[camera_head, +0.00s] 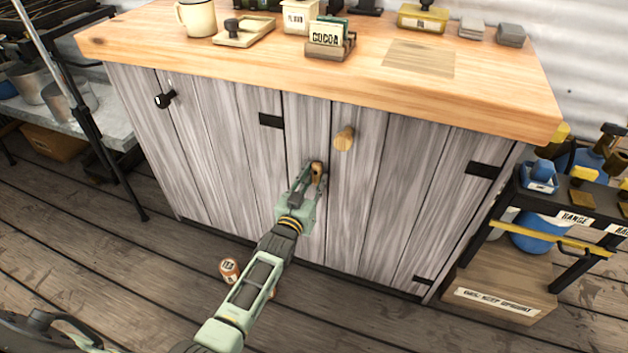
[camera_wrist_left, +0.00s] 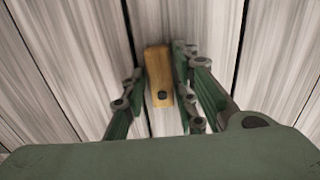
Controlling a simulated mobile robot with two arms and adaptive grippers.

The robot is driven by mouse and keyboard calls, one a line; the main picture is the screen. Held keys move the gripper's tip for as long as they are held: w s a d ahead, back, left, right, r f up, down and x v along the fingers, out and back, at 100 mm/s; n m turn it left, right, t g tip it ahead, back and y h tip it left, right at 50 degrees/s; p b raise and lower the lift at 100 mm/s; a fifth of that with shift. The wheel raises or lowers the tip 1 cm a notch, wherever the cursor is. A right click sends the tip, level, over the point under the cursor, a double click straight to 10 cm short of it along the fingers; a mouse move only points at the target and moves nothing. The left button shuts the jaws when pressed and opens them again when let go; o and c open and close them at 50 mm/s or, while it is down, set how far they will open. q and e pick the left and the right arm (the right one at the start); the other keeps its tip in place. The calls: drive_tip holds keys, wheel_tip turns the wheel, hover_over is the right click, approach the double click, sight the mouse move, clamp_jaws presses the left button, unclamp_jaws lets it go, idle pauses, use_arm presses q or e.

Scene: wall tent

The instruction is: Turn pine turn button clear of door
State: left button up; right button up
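The pine turn button (camera_wrist_left: 158,72) is a small wooden block with a dark screw head near its lower end. In the left wrist view it stands nearly upright, slightly tilted, against the grey-white door boards. In the head view the turn button (camera_head: 317,170) sits below the round wooden knob (camera_head: 344,138), near the seam between the cabinet doors. My left gripper (camera_head: 309,176) is at the button. In the wrist view its fingers (camera_wrist_left: 160,75) stand on either side of the button, partly open, with narrow gaps visible. My right gripper is not in view.
The wooden countertop (camera_head: 250,58) overhangs the doors and holds a mug (camera_head: 196,17), a cocoa box (camera_head: 328,38) and other items. A dark shelf rack (camera_head: 565,205) stands at the right.

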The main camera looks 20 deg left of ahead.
use_arm(q)
drive_tip(key=shift+o, duration=1.2)
drive_tip(key=s, duration=1.2)
drive_tip(key=shift+a, duration=0.2)
